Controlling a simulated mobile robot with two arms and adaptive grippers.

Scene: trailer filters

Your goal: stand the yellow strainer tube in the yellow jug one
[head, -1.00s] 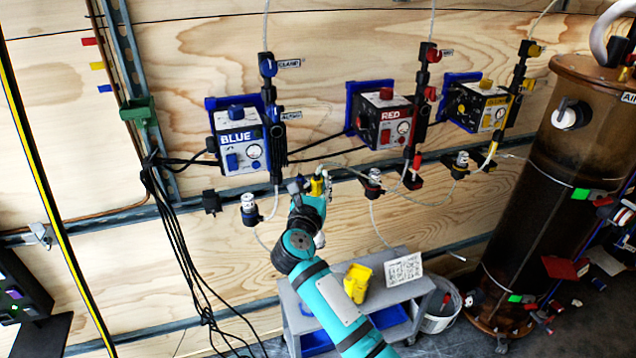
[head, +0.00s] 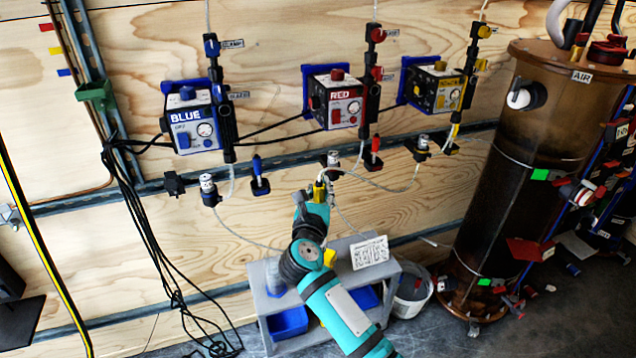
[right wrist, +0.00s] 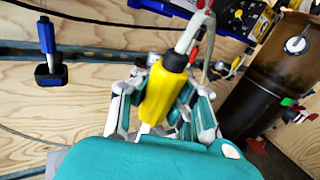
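My right gripper (head: 319,189) is in front of the wood wall, above the grey cart. Its fingers (right wrist: 160,100) are closed around the yellow strainer tube (right wrist: 158,95), which has a black collar and stands roughly upright, slightly tilted. In the head view only a small yellow part of the tube (head: 319,191) shows. The yellow jug (head: 329,257) is on the cart, mostly hidden behind my right arm. Its opening cannot be made out. My left gripper is in neither view.
The grey cart (head: 275,325) holds blue bins (head: 288,322) and a white code card (head: 370,252). A white bucket (head: 411,296) stands beside it. A blue-handled tube (head: 257,170) and a red one (head: 374,150) are at the rail. A brown tank (head: 520,160) stands right.

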